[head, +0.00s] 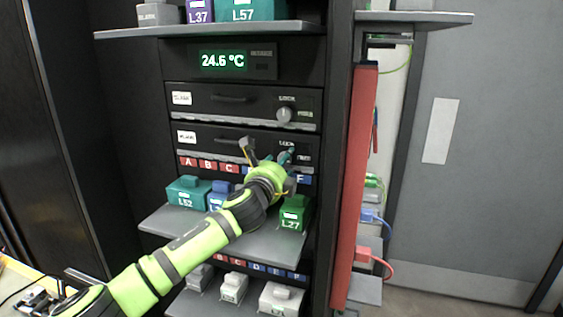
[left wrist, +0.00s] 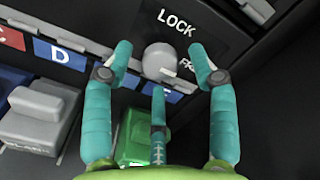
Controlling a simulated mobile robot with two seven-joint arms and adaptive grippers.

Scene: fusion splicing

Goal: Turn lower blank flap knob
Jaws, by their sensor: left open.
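The lower blank flap (head: 215,138) is a black panel with a white label at its left and a LOCK marking at its right. Its grey round knob (left wrist: 159,58) shows in the left wrist view, below the word LOCK. In the head view my gripper hides most of that knob. My left gripper (head: 268,153) is in front of the flap's right part. In the left wrist view its teal fingers (left wrist: 162,62) are open, one on each side of the knob, with a third finger below. I see no clear contact with the knob. My right gripper is not in view.
The upper blank flap (head: 230,98) has a similar knob (head: 286,114). Below the lower flap, a shelf (head: 165,224) holds a teal box (head: 188,192) and green box L27 (head: 294,213), close under my arm. A red vertical bar (head: 355,190) stands at the right.

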